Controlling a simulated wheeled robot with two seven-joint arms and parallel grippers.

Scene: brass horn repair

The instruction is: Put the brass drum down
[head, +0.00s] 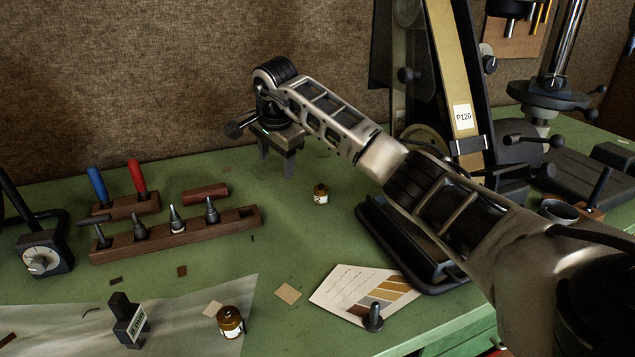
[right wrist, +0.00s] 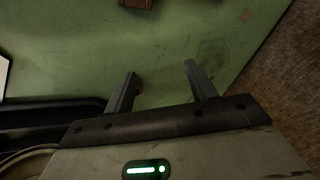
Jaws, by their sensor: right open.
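Two small brass-coloured drums with dark tops and pale labels stand upright on the green bench. One drum (head: 321,194) is in the middle, a little to the right of and nearer than my right gripper. The other drum (head: 230,322) stands at the front, by the pale sheet. My right gripper (head: 276,166) points down at the back of the bench, its jaws apart and apart from both drums. In the right wrist view, its fingers (right wrist: 161,72) have nothing between them; a small reddish-brown bit shows beside the left finger, too hidden to name. My left gripper is out of view.
A wooden rack (head: 200,233) of metal tips and red and blue handled tools stand left. A belt grinder (head: 462,100) stands right of my arm, with a black tray (head: 372,222) before it. A card (head: 352,290) lies front right.

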